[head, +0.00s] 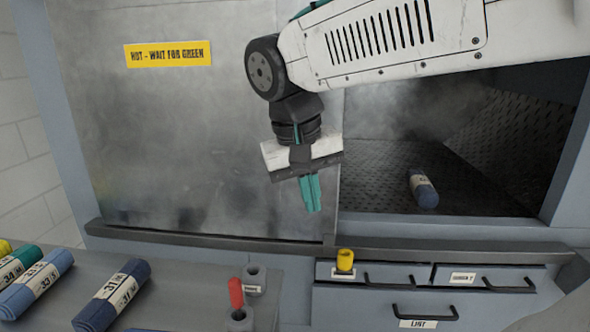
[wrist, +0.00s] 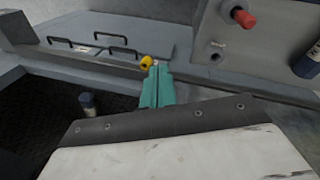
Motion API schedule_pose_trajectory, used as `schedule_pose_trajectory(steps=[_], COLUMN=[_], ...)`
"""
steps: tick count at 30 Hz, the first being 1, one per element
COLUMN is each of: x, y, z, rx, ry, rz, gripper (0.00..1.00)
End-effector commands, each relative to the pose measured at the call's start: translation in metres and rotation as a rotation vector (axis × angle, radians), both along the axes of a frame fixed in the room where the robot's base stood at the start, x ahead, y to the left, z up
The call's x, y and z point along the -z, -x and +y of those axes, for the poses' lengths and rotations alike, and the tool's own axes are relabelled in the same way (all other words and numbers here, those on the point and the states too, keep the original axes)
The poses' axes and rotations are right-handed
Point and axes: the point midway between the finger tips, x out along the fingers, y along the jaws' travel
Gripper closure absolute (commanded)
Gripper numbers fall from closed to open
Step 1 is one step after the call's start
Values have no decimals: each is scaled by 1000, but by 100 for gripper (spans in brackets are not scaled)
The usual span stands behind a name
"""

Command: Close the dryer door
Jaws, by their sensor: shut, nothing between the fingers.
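The dryer door (head: 150,130) is a grey metal panel with a yellow label reading "HOT - WAIT FOR GREEN". It covers the left part of the dryer front. The dryer opening (head: 380,185) is uncovered on the right, with a dark textured interior and some haze. A blue roll (head: 423,190) lies inside on the floor; it also shows in the wrist view (wrist: 88,104). My gripper (head: 312,198) is shut and empty, its teal fingers pointing down near the door's right edge. Whether it touches the door I cannot tell. It also shows in the wrist view (wrist: 158,72).
A yellow knob (head: 345,260) stands by the drawers (head: 425,295) below the opening. A red knob (head: 236,292) sits on the lower left counter (head: 180,285). Several labelled rolls, one dark blue (head: 112,295), lie on that counter. My arm crosses the opening's top.

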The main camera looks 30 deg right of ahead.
Motion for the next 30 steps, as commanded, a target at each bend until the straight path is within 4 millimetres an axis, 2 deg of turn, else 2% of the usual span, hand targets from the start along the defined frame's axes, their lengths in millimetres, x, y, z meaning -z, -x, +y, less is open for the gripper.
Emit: schedule_pose_trajectory(steps=[1, 6, 9, 12, 15, 20, 23, 30], x=[-12, -44, -55, -61, -65, -59, -48, -6], y=[-27, -103, -138, -162, -175, -180, -178, -174], z=[0, 7, 15, 24, 29, 27, 19, -10], rx=[67, 302, 411, 488, 534, 557, 557, 557], ry=[50, 220, 301, 356, 389, 404, 404, 402], rz=[7, -37, -80, -120, -148, -161, -160, -160], gripper=[100, 100, 100, 100, 100, 100, 100, 100])
